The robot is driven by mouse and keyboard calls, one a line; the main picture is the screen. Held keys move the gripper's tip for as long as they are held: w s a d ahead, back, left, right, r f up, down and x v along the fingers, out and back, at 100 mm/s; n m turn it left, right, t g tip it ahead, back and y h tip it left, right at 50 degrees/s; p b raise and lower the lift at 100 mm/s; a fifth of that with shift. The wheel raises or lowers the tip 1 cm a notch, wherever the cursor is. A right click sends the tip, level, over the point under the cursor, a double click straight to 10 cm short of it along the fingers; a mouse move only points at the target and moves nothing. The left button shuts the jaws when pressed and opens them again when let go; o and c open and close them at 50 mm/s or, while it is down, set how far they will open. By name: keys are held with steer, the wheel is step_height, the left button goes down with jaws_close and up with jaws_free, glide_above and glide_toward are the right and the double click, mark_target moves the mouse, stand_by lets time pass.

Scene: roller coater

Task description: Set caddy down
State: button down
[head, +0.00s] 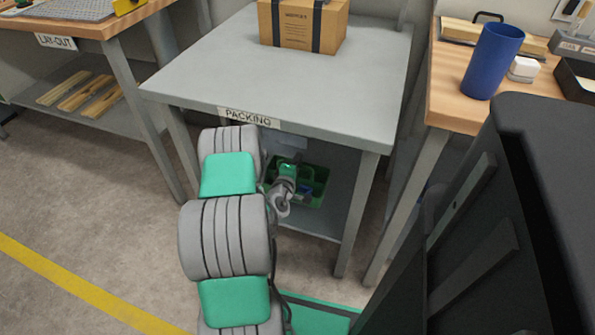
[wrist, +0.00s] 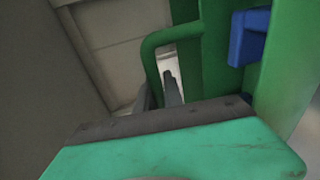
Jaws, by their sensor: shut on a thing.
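The green caddy (head: 318,190) is at the lower shelf of the packing table, under the tabletop. It has compartments, and a blue item (head: 305,193) sits in it. My gripper (head: 285,185) reaches in under the table at the caddy, with my arm partly in front of it. In the wrist view, my gripper (wrist: 170,88) is shut on the green caddy's handle (wrist: 150,52). The caddy's green body (wrist: 218,60) and a blue piece (wrist: 248,38) show at the right. Whether the caddy's base touches the shelf cannot be told.
The packing table (head: 205,88) has a taped cardboard box (head: 300,25) on top. Its lower shelf (head: 318,222) shows around the caddy, between the table legs. To the right, a wooden bench (head: 445,90) carries a blue cylinder (head: 492,62). A dark machine (head: 545,190) stands close at right.

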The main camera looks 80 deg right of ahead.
steer(key=d+f, duration=0.2)
steer(key=f+b, duration=0.1)
steer(key=shift+w+d+f, duration=0.35)
steer(key=shift+d, duration=0.05)
steer(key=shift+f+b, duration=1)
steer(key=shift+f, duration=0.65)
steer(key=c, duration=1.5)
jaws_free()
steer(key=shift+o, duration=0.2)
